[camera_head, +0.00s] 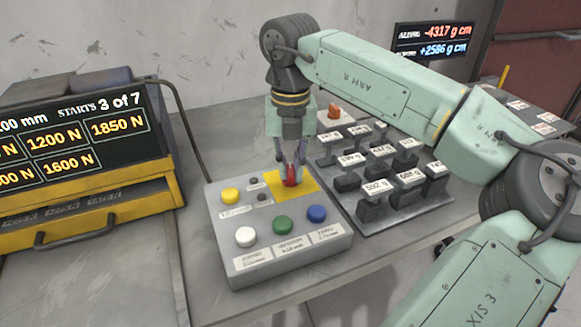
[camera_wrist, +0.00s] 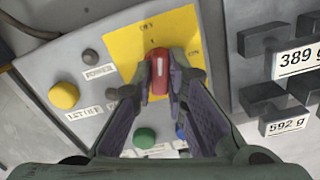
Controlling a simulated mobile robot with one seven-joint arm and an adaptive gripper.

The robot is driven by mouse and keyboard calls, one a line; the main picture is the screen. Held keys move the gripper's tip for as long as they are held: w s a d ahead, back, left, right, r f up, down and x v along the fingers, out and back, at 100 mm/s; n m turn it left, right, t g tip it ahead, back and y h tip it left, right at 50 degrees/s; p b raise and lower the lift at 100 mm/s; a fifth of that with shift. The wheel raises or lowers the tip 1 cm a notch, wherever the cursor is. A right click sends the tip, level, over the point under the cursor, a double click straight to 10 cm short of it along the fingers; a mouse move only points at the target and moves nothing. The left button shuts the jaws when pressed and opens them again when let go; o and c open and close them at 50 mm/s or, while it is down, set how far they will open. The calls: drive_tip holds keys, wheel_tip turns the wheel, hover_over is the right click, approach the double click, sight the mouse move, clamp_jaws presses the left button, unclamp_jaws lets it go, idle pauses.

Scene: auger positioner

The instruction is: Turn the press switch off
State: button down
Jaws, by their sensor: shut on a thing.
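The press switch is a red handle (camera_head: 289,176) on a yellow plate (camera_head: 311,182) at the back right of a grey control box (camera_head: 229,267). My gripper (camera_head: 292,168) reaches down onto the red handle from above. In the wrist view, the red handle (camera_wrist: 159,76) sits between the two fingertips (camera_wrist: 162,80), which are shut on it. The yellow plate (camera_wrist: 124,48) surrounds it there, with small lettering too blurred to read fully. The handle's lower part is partly hidden by my fingers.
The box also carries yellow (camera_head: 230,195), white (camera_head: 245,237), green (camera_head: 283,225) and blue (camera_head: 317,213) buttons. A rack of labelled weights (camera_head: 378,212) stands close on the right. A yellow-framed display (camera_head: 80,150) reading "3 of 7" stands at left. Bare bench (camera_head: 110,262) lies front left.

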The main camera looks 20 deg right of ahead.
sight(290, 169)
drive_tip(key=shift+n, duration=1.7)
drive_tip(key=c, duration=1.6)
unclamp_jaws()
drive_tip(key=shift+r, duration=3.75)
